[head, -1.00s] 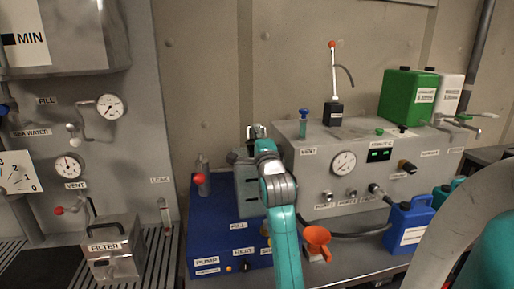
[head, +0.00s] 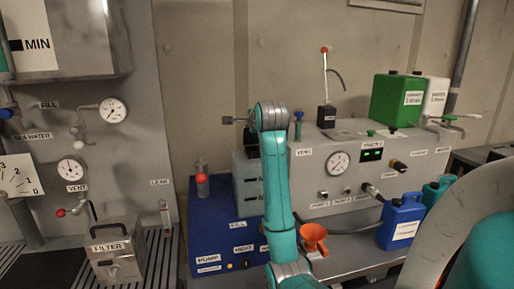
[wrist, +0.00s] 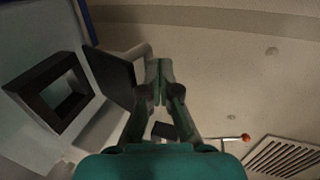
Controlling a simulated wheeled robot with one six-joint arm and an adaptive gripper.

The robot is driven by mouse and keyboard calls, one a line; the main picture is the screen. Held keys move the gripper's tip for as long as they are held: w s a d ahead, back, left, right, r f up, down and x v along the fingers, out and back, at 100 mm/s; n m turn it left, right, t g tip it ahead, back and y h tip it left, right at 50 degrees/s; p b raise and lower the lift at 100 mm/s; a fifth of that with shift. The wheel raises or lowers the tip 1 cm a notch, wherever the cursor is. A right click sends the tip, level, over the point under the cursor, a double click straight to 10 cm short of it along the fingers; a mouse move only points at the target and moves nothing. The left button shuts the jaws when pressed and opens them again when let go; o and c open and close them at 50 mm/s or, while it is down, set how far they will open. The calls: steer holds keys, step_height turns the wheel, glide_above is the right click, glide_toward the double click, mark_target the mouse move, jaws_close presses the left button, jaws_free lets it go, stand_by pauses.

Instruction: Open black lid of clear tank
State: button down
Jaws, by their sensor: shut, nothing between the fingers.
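The clear tank (head: 246,186) looks grey-green and stands on the blue unit, partly hidden behind my arm in the head view. In the wrist view its square opening has a black rim (wrist: 21,89). The black lid (wrist: 110,75) stands raised beside this opening, tilted away from it. A dark piece left of my arm in the head view appears to be this lid (head: 251,142). My gripper (wrist: 158,68) is shut and empty, just right of the lid in the wrist view; contact is unclear. In the head view my gripper (head: 229,120) is above the tank.
The blue unit (head: 208,231) carries a red-tipped clear bottle (head: 202,175) left of the tank. A grey machine (head: 318,162) with a gauge stands to the right, an orange funnel (head: 314,237) in front. The back wall is close behind; above the tank is open air.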

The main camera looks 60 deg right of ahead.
steer(key=shift+x, duration=1.05)
steer(key=shift+w+d+f, duration=0.1)
steer(key=shift+w+d, duration=0.2)
steer(key=shift+d, duration=0.15)
steer(key=shift+f, duration=0.25)
steer(key=s+a+r, duration=0.2)
steer(key=r, duration=0.4)
steer(key=s+a+r, duration=0.2)
steer(key=a+r, duration=0.1)
steer(key=r, duration=0.4)
steer(key=shift+r, duration=0.3)
